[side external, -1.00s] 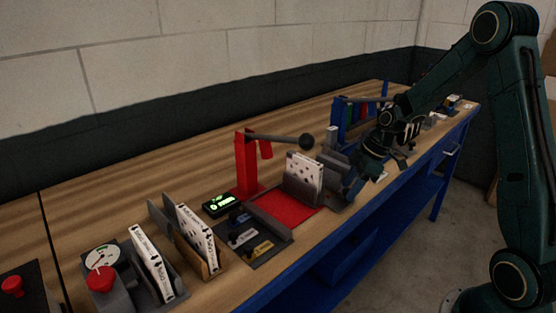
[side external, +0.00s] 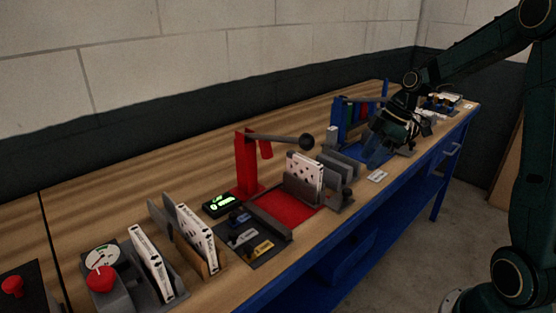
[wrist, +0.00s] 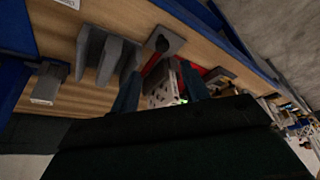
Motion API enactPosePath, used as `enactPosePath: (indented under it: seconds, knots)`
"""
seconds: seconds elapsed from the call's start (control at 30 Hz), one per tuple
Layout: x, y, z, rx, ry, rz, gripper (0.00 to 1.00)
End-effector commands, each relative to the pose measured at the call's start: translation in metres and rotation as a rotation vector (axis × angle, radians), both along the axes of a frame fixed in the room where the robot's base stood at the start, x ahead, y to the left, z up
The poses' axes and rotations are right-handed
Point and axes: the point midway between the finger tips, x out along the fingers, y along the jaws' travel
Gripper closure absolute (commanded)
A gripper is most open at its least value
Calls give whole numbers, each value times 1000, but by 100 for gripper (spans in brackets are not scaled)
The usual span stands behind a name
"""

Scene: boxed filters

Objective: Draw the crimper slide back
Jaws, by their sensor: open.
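The red crimper press (side external: 246,165) stands on the bench with a grey lever ending in a dark ball (side external: 306,141). At its foot is a red bed (side external: 285,208) with a grey holder (side external: 300,192) carrying a white patterned box (side external: 306,170) upright; I cannot tell for sure which part is the slide. My gripper (side external: 376,154) is open and empty, beyond the red station and near the blue station. In the wrist view, my blue fingers (wrist: 160,92) are spread, and the white box (wrist: 168,88) shows between them in the distance.
A grey slotted block (side external: 339,172) and a white card (side external: 377,176) lie between my gripper and the red station. The blue station (side external: 341,118) stands behind my gripper. Boxes in holders (side external: 152,262), a green display (side external: 222,204) and a red knob (side external: 100,278) are nearer the camera.

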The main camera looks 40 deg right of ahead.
Motion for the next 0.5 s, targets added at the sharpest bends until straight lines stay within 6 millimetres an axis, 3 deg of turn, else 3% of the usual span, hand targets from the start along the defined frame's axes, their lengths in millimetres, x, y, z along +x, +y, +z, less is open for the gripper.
enactPosePath:
  seconds: [0.2, 0.5]
  knots:
    - [-7, -8, 25, -2, -2, -2, 54]
    - [-10, -10, 33, -1, -1, 0, 54]
